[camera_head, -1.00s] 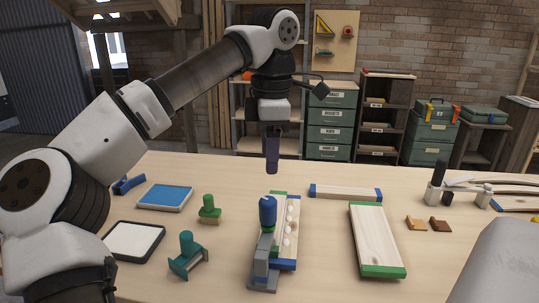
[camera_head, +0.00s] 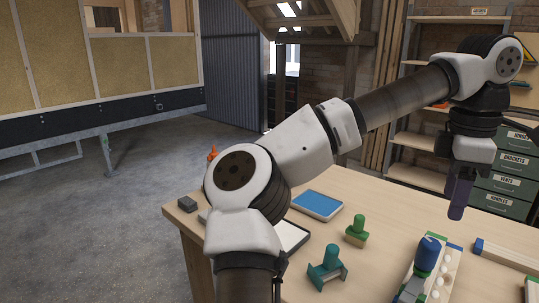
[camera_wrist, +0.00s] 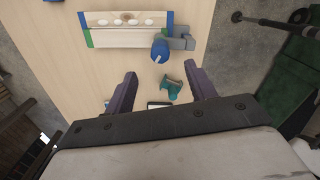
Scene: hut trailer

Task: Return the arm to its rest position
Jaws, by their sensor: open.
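My gripper (camera_head: 460,194) hangs above the workbench at the right of the head view, its purple fingers pointing down. In the wrist view my gripper (camera_wrist: 162,85) has its two fingers spread wide apart with nothing between them touching either one. My arm reaches across the head view from lower middle to upper right, bent at the elbow. Below the fingers, the wrist view shows a teal stamp-like tool (camera_wrist: 172,88) and a blue-topped tool (camera_wrist: 160,49) on the bench.
The wooden workbench (camera_head: 405,221) carries a blue pad (camera_head: 318,204), a green-handled stamp (camera_head: 357,231), a teal tool (camera_head: 327,268) and a blue-handled tool (camera_head: 428,254) by a board with white dots. Open concrete floor (camera_head: 90,225) lies left. Green drawers (camera_head: 503,183) stand behind.

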